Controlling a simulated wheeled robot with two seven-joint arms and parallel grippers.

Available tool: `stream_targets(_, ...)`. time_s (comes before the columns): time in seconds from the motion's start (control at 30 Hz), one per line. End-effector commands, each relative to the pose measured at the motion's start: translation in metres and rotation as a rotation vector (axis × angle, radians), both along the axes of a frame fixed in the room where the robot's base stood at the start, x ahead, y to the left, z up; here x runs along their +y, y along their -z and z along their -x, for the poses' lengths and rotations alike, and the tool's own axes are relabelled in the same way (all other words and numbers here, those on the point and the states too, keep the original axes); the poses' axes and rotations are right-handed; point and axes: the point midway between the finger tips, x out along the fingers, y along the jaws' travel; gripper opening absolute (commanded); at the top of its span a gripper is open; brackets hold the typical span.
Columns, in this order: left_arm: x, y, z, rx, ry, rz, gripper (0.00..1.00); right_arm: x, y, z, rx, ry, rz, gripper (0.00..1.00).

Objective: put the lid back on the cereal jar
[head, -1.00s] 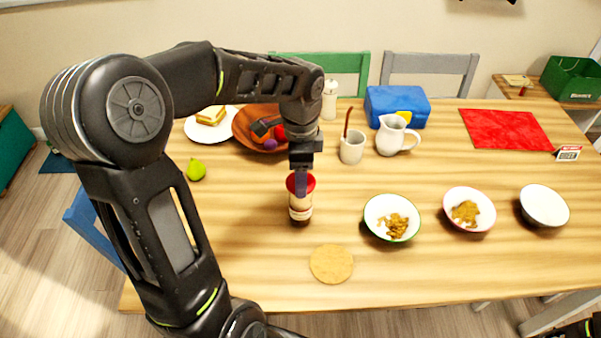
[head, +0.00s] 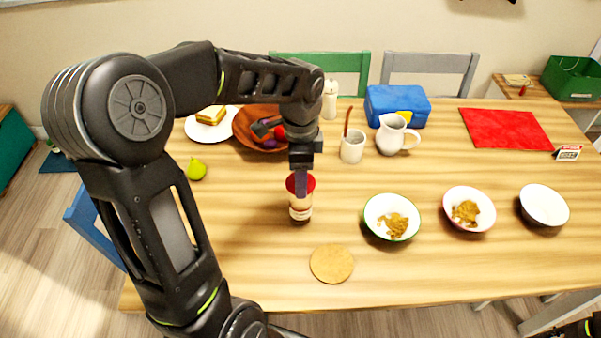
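The cereal jar (head: 300,210) stands upright on the table, with a pale label and dark contents low down. A red lid (head: 306,180) shows at its top; I cannot tell whether it is fully seated. My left gripper (head: 301,190) points straight down at the red lid, its fingers overlapping it in the picture. The fingers line up as one narrow strip, so their opening and any grip on the lid are hidden. My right gripper is not in view.
A round tan disc (head: 332,263) lies in front of the jar. Bowls with cereal (head: 392,217) (head: 468,209) and an empty white bowl (head: 544,205) stand to the right. A mug (head: 352,148), pitcher (head: 394,136) and fruit bowl (head: 243,131) are behind. The front right table is clear.

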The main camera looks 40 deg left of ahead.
Motion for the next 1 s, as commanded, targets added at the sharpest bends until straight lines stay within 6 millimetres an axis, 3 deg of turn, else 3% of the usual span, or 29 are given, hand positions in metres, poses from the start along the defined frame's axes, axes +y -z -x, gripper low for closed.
stream_targets(0.87, -0.0001, 0.0006, -0.0001, 0.000, 0.000, 0.000, 0.23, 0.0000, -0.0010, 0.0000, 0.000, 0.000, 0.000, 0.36)
stream_targets(0.9, -0.0001, 0.0006, -0.0001, 0.000, 0.000, 0.000, 0.63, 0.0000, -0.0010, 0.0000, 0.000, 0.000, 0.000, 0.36)
stream_targets(1.0, -0.0001, 0.0006, -0.0001, 0.000, 0.000, 0.000, 0.72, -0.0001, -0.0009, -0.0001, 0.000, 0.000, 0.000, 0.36)
